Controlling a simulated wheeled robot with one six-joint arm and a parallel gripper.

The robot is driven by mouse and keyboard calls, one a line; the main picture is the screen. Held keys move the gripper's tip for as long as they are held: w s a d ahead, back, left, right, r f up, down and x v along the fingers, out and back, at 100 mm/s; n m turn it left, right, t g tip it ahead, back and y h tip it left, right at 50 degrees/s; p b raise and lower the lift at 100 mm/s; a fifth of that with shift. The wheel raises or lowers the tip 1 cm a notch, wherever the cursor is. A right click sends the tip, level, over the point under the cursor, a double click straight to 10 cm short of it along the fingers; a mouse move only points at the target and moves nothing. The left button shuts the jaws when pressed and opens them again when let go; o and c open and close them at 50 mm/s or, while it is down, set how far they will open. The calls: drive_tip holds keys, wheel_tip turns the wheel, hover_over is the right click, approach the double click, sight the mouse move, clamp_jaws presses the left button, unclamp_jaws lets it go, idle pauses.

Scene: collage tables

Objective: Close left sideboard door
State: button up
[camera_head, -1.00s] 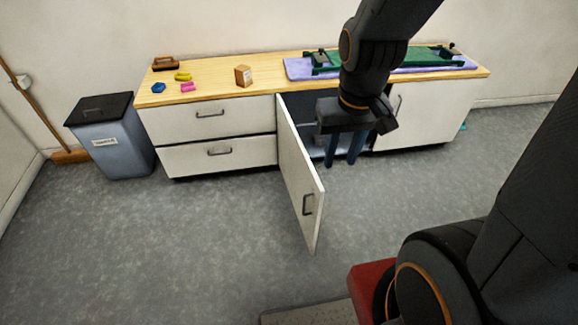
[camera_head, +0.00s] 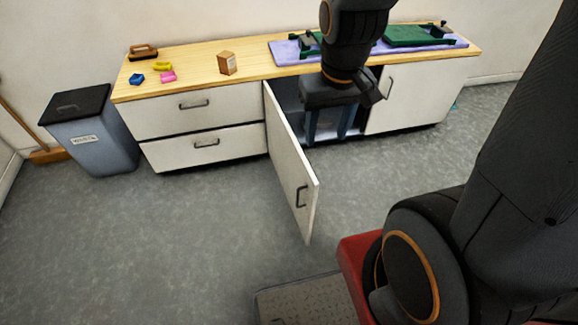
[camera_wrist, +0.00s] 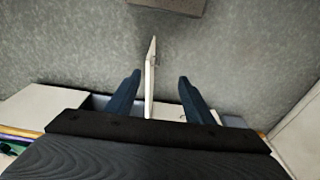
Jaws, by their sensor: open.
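The left sideboard door (camera_head: 290,165) is white with a dark handle (camera_head: 302,196) and stands wide open, swung out from the sideboard front into the room. The wrist view shows the door edge-on (camera_wrist: 150,75), between the two fingers in the picture. My gripper (camera_head: 326,142) is open, with its dark blue fingers pointing down in front of the open compartment, to the right of the door. It also shows in the wrist view (camera_wrist: 159,76). I cannot tell whether a finger touches the door. The arm and gripper hide part of the compartment.
The right door (camera_head: 418,93) is shut. Drawers (camera_head: 200,125) at left are shut. On the wooden top (camera_head: 195,65) are a small box (camera_head: 227,63), colored blocks, a brush and a purple mat (camera_head: 290,52) with green frames. A waste bin (camera_head: 95,140) stands left. The floor ahead is clear.

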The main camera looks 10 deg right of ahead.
drive_tip(key=w+f+n+b, duration=0.1)
drive_tip(key=f+b, duration=0.1)
drive_tip(key=w+a+f+n+b, duration=0.1)
drive_tip(key=w+f+n+b, duration=0.1)
drive_tip(key=f+b, duration=0.1)
drive_tip(key=w+f+n+b, duration=0.1)
drive_tip(key=f+n+b, duration=0.1)
drive_tip(key=f, duration=0.1)
drive_tip(key=shift+w+a+f+g+h, duration=0.2)
drive_tip(key=shift+w+a+g+h, duration=0.05)
drive_tip(key=shift+g+h, duration=0.05)
clamp_jaws()
drive_tip(key=w+a+f+n+h+b, duration=0.1)
drive_tip(key=w+a+f+n+b, duration=0.1)
drive_tip(key=w+f+n+b, duration=0.6)
drive_tip(key=w+a+f+n+h+b, duration=0.15)
drive_tip(key=w+f+n+b, duration=0.35)
drive_tip(key=f+b, duration=0.5)
drive_tip(key=shift+n+g, duration=0.3)
drive_tip(key=shift+n, duration=0.1)
drive_tip(key=x, duration=0.3)
drive_tip(key=b+x, duration=0.1)
drive_tip(key=x, duration=0.3)
drive_tip(key=s+d+x, duration=0.1)
drive_tip(key=x, duration=0.3)
drive_tip(key=shift+s+d+b, duration=0.1)
drive_tip(key=shift+d+b, duration=0.05)
drive_tip(key=shift+b, duration=0.15)
drive_tip(key=shift+d, duration=0.75)
